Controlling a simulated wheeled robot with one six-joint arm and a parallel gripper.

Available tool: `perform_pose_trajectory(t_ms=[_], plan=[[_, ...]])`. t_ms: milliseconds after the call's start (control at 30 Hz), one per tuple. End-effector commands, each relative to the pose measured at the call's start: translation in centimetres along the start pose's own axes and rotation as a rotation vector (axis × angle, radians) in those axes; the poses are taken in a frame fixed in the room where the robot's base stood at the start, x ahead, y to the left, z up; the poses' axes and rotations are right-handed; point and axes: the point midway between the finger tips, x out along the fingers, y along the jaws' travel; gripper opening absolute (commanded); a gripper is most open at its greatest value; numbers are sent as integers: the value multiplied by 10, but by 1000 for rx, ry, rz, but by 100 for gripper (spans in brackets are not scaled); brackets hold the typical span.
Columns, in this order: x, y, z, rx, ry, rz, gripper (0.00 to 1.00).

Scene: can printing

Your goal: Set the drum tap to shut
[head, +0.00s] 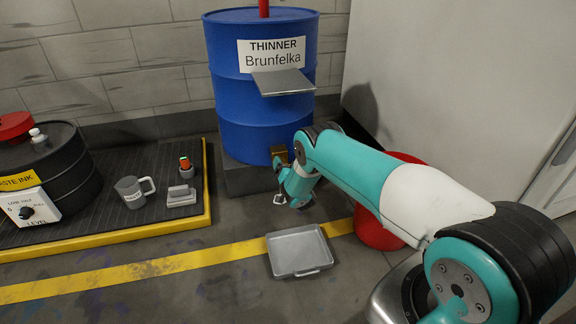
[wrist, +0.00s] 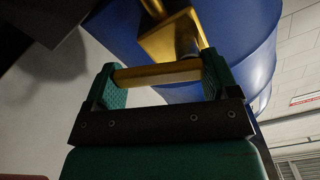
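The blue thinner drum (head: 250,120) stands on a dark block by the wall, and its side also shows in the wrist view (wrist: 245,40). The brass drum tap (head: 279,152) is low on its front, partly hidden by my arm. In the wrist view the brass tap body (wrist: 172,38) is just beyond my fingers, and a brass bar of it (wrist: 157,74) lies across the gap between them. My gripper (wrist: 160,80) has its green fingers wide apart, one at each end of the bar. Whether they touch it is unclear. In the head view my gripper (head: 295,186) is just below the tap.
A grey tray (head: 298,251) lies on the floor in front of the drum. A shelf plate (head: 283,83) juts from the drum. A red container (head: 378,236) stands behind my arm. The waste ink drum (head: 62,165) and mug (head: 129,192) are on the left platform.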

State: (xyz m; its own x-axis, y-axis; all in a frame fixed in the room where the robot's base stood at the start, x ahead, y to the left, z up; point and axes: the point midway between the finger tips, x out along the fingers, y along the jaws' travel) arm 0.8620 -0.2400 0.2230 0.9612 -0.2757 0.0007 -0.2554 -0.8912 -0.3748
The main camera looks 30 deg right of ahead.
Motion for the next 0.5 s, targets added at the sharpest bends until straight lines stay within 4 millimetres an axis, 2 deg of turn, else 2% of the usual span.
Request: perform_pose_trajectory(t_ms=[133, 400, 500], plan=[[0, -1, -3, -73, -1, 2, 57], [0, -4, -10, -357, -2, 2, 57], [0, -4, -10, -398, -2, 2, 57]])
